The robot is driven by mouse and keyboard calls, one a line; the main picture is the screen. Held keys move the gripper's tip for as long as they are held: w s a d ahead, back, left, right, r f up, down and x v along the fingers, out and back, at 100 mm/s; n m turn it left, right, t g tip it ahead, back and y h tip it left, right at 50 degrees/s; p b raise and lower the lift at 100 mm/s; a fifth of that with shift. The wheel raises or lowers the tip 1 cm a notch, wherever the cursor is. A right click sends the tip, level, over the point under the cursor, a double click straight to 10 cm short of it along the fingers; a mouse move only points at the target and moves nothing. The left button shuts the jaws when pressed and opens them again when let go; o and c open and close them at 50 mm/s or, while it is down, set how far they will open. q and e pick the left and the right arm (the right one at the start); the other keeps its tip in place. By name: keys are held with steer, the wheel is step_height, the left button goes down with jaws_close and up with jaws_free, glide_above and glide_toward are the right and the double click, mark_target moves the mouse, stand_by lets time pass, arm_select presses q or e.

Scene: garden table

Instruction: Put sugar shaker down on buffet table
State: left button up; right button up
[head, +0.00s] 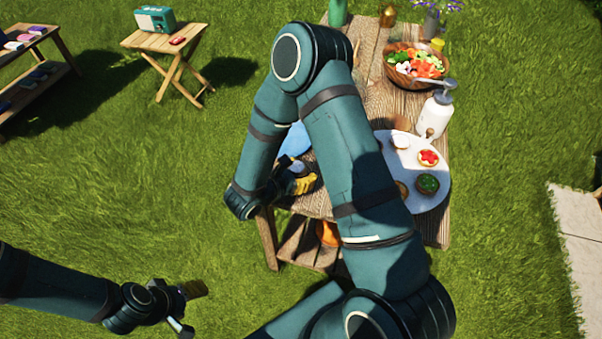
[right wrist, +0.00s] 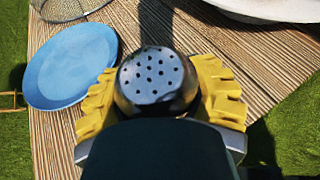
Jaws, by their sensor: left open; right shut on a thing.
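The sugar shaker (right wrist: 155,80) has a dark, shiny domed top with several holes. It stands between the yellow fingers of my right gripper (right wrist: 160,92), which is shut on it. In the head view, my right gripper (head: 300,181) is over the front left edge of the wooden buffet table (head: 376,98), largely covered by my arm. I cannot tell whether the shaker's base touches the table planks (right wrist: 215,45). My left gripper (head: 191,307) is open and empty, low over the grass at the lower left.
A blue plate (right wrist: 70,65) lies just left of the shaker. A white board (head: 432,200) with small bowls is on the table's right. A white pump bottle (head: 435,115) and salad bowl (head: 415,62) stand behind. Bare planks show around the shaker.

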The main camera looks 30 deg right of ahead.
steer(key=o, duration=1.4)
steer(key=shift+f, duration=0.2)
